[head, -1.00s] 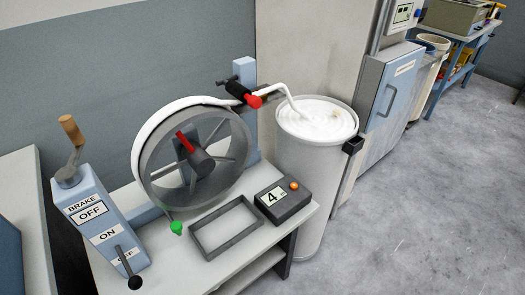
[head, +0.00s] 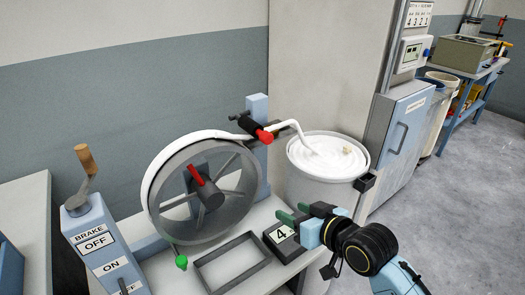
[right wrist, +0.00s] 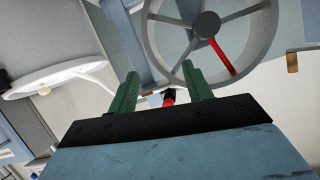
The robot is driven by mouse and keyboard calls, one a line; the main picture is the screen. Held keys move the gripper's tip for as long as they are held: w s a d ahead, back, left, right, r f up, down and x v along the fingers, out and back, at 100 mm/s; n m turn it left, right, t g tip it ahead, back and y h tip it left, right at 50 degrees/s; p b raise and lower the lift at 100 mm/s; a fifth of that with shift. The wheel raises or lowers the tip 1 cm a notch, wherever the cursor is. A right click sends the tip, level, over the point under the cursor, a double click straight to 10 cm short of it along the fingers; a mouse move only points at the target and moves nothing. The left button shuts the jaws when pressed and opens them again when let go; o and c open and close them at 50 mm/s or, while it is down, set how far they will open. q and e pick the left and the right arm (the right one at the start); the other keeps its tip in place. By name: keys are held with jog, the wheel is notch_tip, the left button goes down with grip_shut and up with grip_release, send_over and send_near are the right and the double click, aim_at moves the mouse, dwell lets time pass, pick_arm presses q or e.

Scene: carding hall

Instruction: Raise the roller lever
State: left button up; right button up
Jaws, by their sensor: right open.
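A short lever with a red grip, which I take for the roller lever (head: 264,136), sits on a light-blue post at the upper right of the wheel (head: 205,190). White sliver runs past it. Its red end also shows between the fingers in the right wrist view (right wrist: 168,99). My right gripper (head: 294,212) is open and empty, with green fingers. In the head view it appears below and right of the lever, in front of the small box with the 4 (head: 281,236), apart from the lever. My left gripper is not in view.
A can of white sliver (head: 325,150) stands right of the bench. A blue brake box (head: 100,245) with a wooden-handled crank is at the left. An empty grey frame (head: 232,262) lies on the bench. Blue cabinet (head: 400,125) stands behind; floor at right is clear.

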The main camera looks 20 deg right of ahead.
jog(key=w+d+r+t+y, duration=0.2)
jog(key=w+r+t, duration=0.2)
jog(key=w+r, duration=0.45)
send_near(252, 127)
jog(key=w+a+f, duration=0.1)
jog(key=w, duration=0.6)
jog(key=shift+a+m+b, duration=0.25)
jog(key=shift+m+b, duration=0.1)
jog(key=shift+m, duration=0.05)
jog(key=shift+f, duration=0.15)
jog(key=shift+c, duration=0.3)
grip_shut()
